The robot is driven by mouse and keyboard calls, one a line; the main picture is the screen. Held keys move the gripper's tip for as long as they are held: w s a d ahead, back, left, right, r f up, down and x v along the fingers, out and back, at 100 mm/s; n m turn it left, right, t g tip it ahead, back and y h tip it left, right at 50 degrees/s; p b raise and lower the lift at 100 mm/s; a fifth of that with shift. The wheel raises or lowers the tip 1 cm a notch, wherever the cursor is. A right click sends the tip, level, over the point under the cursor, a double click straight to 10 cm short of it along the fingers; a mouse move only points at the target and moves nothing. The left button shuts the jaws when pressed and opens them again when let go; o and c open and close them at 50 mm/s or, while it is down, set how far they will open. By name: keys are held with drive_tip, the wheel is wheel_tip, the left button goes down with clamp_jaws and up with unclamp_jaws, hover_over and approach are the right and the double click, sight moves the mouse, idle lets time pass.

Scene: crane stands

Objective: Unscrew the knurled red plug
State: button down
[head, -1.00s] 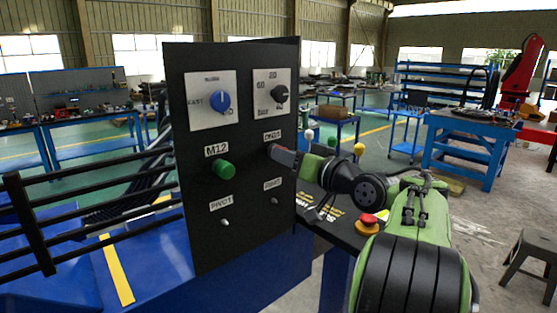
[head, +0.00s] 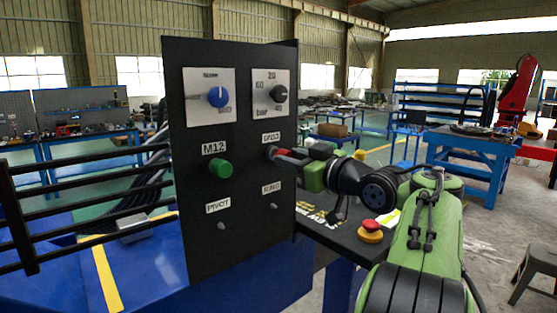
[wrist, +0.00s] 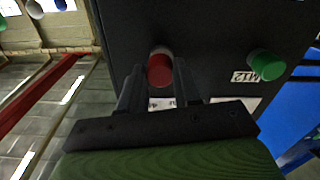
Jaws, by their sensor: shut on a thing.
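The knurled red plug (wrist: 160,70) shows in the wrist view, with a grey round part between its red end and the black panel (wrist: 215,35). My gripper (wrist: 157,78) has one finger on each side of it and is shut on it. In the head view the red plug (head: 285,151) stands out from the panel's right column, under a small label, partly covered by my gripper (head: 288,155). How far it is threaded in cannot be told.
A green plug (head: 220,168) under an M12 label sits left on the panel. Blue (head: 217,97) and black (head: 279,93) knobs are above. A red emergency button (head: 370,228) stands on the console below my arm. Black rails (head: 90,200) are at left.

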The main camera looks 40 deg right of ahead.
drive_tip(key=shift+s, duration=1.6)
